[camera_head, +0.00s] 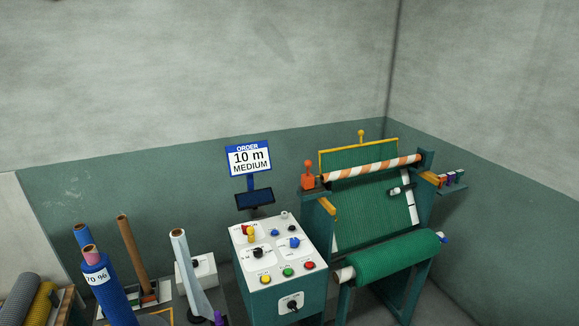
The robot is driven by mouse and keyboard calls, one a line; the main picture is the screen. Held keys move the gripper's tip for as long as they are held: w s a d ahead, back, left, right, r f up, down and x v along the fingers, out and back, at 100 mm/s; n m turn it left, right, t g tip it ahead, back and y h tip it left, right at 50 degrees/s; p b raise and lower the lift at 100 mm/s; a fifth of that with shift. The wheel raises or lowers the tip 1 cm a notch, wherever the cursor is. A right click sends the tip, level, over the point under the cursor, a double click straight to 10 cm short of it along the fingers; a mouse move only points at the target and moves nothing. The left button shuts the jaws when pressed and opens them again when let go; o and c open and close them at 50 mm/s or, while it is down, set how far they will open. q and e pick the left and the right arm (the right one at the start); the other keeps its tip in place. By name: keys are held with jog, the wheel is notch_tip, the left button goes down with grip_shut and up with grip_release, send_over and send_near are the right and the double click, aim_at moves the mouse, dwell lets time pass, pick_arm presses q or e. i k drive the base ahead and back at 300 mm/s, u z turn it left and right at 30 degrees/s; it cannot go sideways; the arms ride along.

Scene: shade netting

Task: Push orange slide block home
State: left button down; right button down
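The orange slide block (308,182), with a round orange knob on top, sits at the upper left of the green netting machine (334,221). It stands beside the left end of an orange-and-white striped roller (372,167). A small gap or contact between block and roller is too small to tell. Neither of my grippers is in view.
A white-topped control panel (271,227) with coloured buttons stands left of the machine. An order sign (248,158) reads "10 m MEDIUM". Upright rolls, including a blue one (108,292), stand at lower left. A green net roll (395,257) hangs at the machine's front.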

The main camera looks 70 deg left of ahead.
aim_at(309, 180)
jog(key=u, duration=1.7)
